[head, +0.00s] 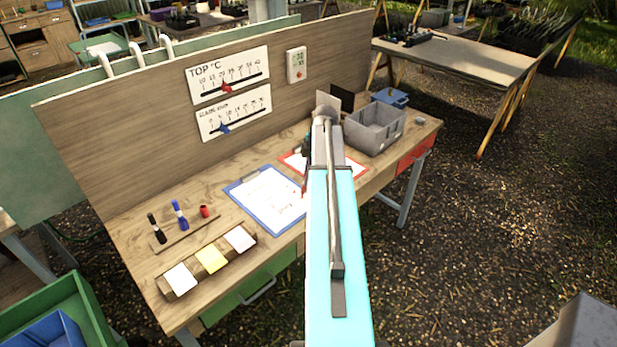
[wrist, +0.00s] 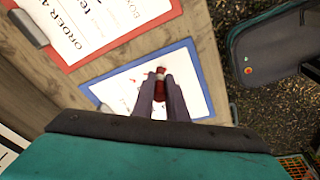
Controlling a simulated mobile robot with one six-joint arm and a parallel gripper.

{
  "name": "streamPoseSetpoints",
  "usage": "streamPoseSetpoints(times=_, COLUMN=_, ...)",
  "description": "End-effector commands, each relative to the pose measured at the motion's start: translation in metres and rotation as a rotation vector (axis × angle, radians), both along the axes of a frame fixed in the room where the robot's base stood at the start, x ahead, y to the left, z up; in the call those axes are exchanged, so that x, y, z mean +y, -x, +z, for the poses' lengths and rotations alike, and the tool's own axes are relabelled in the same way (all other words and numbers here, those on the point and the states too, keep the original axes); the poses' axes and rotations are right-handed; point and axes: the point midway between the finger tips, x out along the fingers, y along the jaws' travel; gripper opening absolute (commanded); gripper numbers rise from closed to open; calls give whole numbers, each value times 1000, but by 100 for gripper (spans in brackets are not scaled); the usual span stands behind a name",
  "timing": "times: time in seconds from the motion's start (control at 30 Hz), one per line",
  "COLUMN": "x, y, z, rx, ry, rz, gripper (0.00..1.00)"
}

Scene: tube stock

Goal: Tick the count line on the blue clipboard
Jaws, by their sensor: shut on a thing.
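The blue clipboard (head: 232,187) lies on the workbench with a white sheet. It also shows in the wrist view (wrist: 195,62), where a few small red marks are on its sheet beside the pen. My gripper (wrist: 160,84) is shut on a red pen (wrist: 160,72), held over the sheet. The pen's tip is hidden, so I cannot tell whether it touches the paper. The count line cannot be made out. In the head view my arm covers the clipboard's right side.
The red clipboard (wrist: 70,64) lies beside the blue one. A black marker (head: 156,228), a blue marker (head: 180,215) and a small red cap (head: 204,211) stand at the left. A grey bin (head: 376,133) stands at the right.

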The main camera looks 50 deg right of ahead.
Motion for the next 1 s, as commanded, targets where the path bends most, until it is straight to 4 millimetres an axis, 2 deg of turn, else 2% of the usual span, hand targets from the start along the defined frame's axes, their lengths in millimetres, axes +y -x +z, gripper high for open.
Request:
streamPoseSetpoints(times=0.37, x=0, y=0, z=1, rx=0, ry=0, rz=0, gripper=0)
streamPoseSetpoints(times=1.0, x=0, y=0, z=21, rx=0, ry=0, rz=0, gripper=0)
